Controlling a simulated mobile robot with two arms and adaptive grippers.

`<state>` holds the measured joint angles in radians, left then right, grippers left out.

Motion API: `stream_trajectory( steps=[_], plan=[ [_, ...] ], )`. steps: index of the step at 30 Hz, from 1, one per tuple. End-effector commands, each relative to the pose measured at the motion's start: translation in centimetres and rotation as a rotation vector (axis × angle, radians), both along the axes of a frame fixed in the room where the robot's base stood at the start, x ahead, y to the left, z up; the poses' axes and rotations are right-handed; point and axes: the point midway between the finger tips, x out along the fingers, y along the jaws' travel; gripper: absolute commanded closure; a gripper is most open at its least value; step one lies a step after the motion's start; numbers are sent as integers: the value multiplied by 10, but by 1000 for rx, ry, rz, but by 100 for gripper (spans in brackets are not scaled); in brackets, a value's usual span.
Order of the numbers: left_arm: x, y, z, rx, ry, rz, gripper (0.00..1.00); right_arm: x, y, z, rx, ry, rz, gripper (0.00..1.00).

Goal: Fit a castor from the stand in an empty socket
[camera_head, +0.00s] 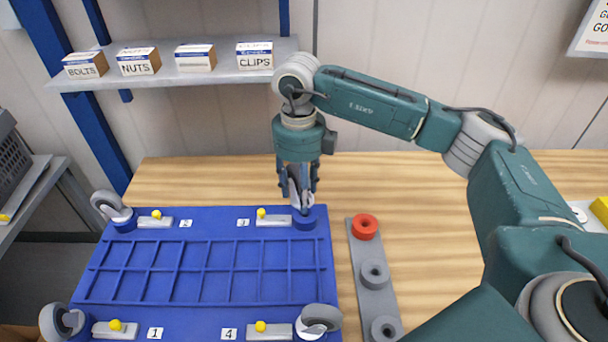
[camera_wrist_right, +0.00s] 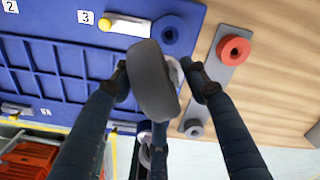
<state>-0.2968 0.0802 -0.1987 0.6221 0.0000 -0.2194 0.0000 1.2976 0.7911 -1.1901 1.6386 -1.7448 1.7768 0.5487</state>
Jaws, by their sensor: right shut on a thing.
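My right gripper (camera_head: 298,185) is shut on a castor with a dark wheel (camera_wrist_right: 153,80) and light metal fork. It holds the castor over the back right corner of the blue board (camera_head: 205,308), at the blue socket (camera_head: 304,222) by label 3. In the right wrist view that socket (camera_wrist_right: 172,36) shows an open ring beside the wheel, apart from it in the picture. Castors stand at the back left (camera_head: 110,206), front left (camera_head: 62,322) and front right (camera_head: 318,320) corners. The grey stand (camera_head: 354,252) has a red ring (camera_head: 364,227) and two grey rings, all without castors. My left gripper is out of view.
Small light blocks with yellow knobs (camera_head: 261,213) sit beside the corners. A shelf (camera_head: 180,77) with labelled boxes hangs on the wall behind. An orange tote (camera_wrist_right: 35,152) shows at the wrist view's lower left. Bare wooden table (camera_head: 430,215) lies right of the stand.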

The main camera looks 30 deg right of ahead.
Motion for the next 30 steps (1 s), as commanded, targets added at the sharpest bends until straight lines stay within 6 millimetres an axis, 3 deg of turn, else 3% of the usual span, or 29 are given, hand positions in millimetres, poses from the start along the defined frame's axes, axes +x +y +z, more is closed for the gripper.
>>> stream_trajectory(
  steps=[6, 11, 20, 30],
  plan=[
    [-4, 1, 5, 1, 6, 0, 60, 22, -17, 4, -14, -13, -445, 100],
    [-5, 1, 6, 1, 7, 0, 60, 29, -23, 4, -19, -17, -612, 100],
    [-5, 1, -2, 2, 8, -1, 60, 30, -24, -8, -21, -18, -655, 100],
    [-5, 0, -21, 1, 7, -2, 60, 30, -25, -39, -20, -18, -654, 100]
  ],
)
